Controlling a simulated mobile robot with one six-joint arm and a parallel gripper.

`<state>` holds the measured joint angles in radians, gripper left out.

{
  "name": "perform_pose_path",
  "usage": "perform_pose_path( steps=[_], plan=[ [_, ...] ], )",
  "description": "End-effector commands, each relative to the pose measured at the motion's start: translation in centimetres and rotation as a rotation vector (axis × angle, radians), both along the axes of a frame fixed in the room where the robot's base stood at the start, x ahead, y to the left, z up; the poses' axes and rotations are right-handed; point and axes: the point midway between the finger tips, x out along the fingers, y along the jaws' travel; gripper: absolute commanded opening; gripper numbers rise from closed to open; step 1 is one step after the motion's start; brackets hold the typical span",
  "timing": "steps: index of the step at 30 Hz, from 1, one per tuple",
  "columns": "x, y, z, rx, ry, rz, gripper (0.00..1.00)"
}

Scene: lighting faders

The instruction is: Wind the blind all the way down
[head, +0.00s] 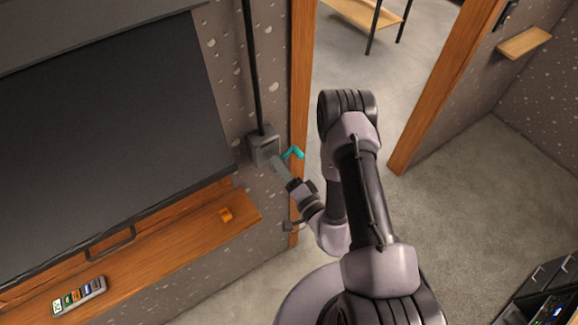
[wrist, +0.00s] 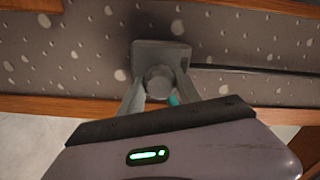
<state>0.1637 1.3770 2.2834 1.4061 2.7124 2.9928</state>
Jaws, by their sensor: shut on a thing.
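The dark blind (head: 110,130) hangs at the left in the head view. Its bottom bar, with a pull handle (head: 110,243), lies just above the wooden shelf. A grey winder box (head: 263,147) is fixed to the speckled wall right of the blind, and a teal crank handle (head: 293,153) sticks out beside it. My gripper (head: 279,164) is at the winder, its fingers closed around the round grey hub (wrist: 158,82) in the wrist view. The winder box (wrist: 160,52) also shows there.
A black tube (head: 252,70) rises from the box. A wooden door post (head: 300,80) stands close to the right of the winder.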

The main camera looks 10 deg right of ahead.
Motion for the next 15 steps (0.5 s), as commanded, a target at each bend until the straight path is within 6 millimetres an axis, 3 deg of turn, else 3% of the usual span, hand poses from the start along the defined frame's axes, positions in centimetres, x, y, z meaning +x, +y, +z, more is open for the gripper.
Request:
perform_pose_path(
  steps=[15],
  plan=[
    [-0.02,0.64,-0.07,0.033,0.013,-0.003,0.00]
  ],
)
